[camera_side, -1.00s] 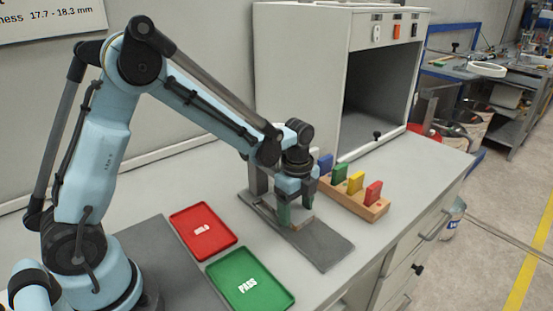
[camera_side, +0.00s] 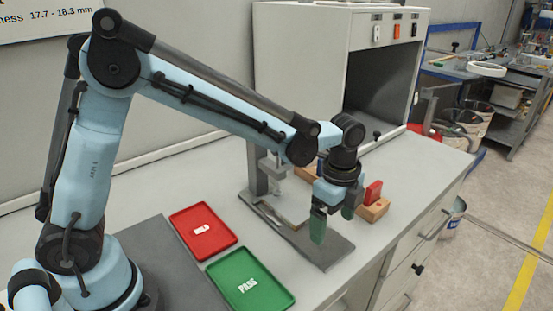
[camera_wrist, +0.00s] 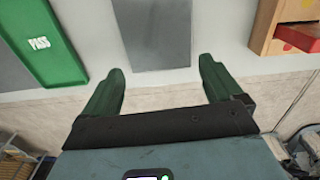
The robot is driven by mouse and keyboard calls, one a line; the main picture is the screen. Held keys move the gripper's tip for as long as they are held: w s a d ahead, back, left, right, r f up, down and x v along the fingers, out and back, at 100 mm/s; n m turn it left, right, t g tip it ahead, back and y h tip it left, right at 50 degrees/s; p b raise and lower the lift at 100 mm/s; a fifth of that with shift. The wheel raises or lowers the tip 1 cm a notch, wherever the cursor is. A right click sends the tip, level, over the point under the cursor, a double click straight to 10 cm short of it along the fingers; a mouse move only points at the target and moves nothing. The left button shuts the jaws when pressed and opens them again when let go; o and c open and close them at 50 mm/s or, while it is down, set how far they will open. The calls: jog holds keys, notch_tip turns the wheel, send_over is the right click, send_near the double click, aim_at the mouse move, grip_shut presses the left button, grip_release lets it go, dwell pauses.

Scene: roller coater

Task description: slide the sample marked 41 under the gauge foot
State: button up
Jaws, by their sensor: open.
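The gauge (camera_side: 258,178) stands on the bench, its grey post at the back of a long flat base plate (camera_side: 325,252). Its foot is partly hidden behind my arm. A pale flat piece (camera_side: 290,214) lies on the plate near the foot; I cannot read a mark on it or tell whether it is fully under the foot. My gripper (camera_side: 333,220) is open and empty above the front part of the plate. In the wrist view my gripper (camera_wrist: 161,72) has its green fingers apart with nothing between them, and the base plate (camera_wrist: 152,35) shows beyond.
A wooden rack (camera_side: 373,212) with a red block (camera_side: 373,192) stands right of my gripper, partly hidden by it. A red tray (camera_side: 218,247) and the green PASS tray (camera_side: 268,290) lie to the left. A booth (camera_side: 300,70) stands behind. The bench's front edge is close.

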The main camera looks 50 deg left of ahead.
notch_tip(320, 180, up, 8)
jog(key=s+a+n+t, duration=0.7)
jog(key=s+a+n, duration=0.55)
jog(key=n, duration=0.45)
jog(key=w+a+r+g+y, duration=0.2)
jog(key=w+a+r, duration=0.2)
jog(key=r, duration=0.3)
jog(key=w+a+r+n+g+y, duration=0.1)
jog(key=w+a+r+g+y, duration=0.1)
jog(key=w+a+r, duration=0.3)
jog(key=shift+w+a+r, duration=0.3)
jog(key=shift+w+r, duration=0.7)
jog(key=shift+r, duration=0.8)
jog(key=s+d+f+t+h, duration=0.2)
jog(key=s+d+f, duration=0.3)
jog(key=f, duration=0.3)
jog(key=s+d+f+t+h, duration=0.2)
jog(key=s+d+f, duration=0.2)
jog(key=f, duration=0.4)
jog(key=shift+s+d+m, duration=0.3)
jog(key=shift+s+d, duration=0.05)
jog(key=shift+s, duration=0.3)
jog(key=shift+r, duration=0.1)
